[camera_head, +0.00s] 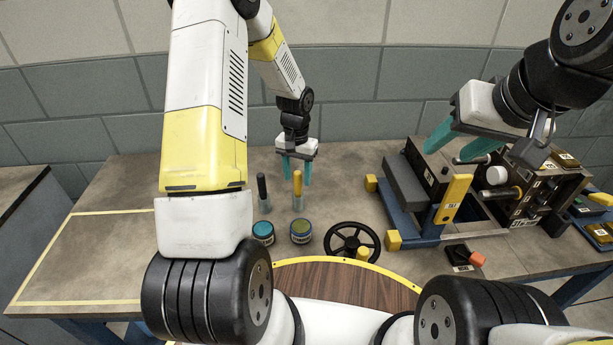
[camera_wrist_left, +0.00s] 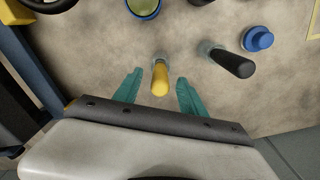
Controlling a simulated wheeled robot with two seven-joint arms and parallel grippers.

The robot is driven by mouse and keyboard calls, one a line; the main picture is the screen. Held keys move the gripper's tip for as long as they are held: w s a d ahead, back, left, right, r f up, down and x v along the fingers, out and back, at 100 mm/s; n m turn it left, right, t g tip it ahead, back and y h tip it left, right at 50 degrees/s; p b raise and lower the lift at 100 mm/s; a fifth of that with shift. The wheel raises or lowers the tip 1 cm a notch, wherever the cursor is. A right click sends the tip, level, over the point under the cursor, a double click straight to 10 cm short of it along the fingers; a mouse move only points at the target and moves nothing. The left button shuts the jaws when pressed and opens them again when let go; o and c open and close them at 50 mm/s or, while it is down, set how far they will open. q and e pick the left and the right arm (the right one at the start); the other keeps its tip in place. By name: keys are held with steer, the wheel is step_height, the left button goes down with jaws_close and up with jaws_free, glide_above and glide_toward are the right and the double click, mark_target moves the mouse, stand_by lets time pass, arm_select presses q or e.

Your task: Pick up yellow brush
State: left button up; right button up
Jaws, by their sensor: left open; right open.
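The yellow brush (camera_head: 297,184) stands upright in a small clear holder on the table, with its yellow handle up. My left gripper (camera_head: 297,172) is open above and just behind it. In the left wrist view the yellow brush (camera_wrist_left: 160,78) shows between the two teal fingers of my left gripper (camera_wrist_left: 160,95), with a gap on each side. My right gripper (camera_head: 455,148) is open and empty over the blue-framed machine at the right. A black-handled brush (camera_head: 262,187) stands in a holder to the left of the yellow one and also shows in the left wrist view (camera_wrist_left: 232,62).
A blue-framed mould machine (camera_head: 410,225) fills the right side. The yellow-taped area (camera_head: 85,255) at left is clear.

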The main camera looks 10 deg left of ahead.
mark_target(298, 181)
arm_select(q)
steer(key=shift+f, duration=1.5)
jaws_close()
step_height(298, 181, up, 10)
steer(key=shift+r, duration=0.1)
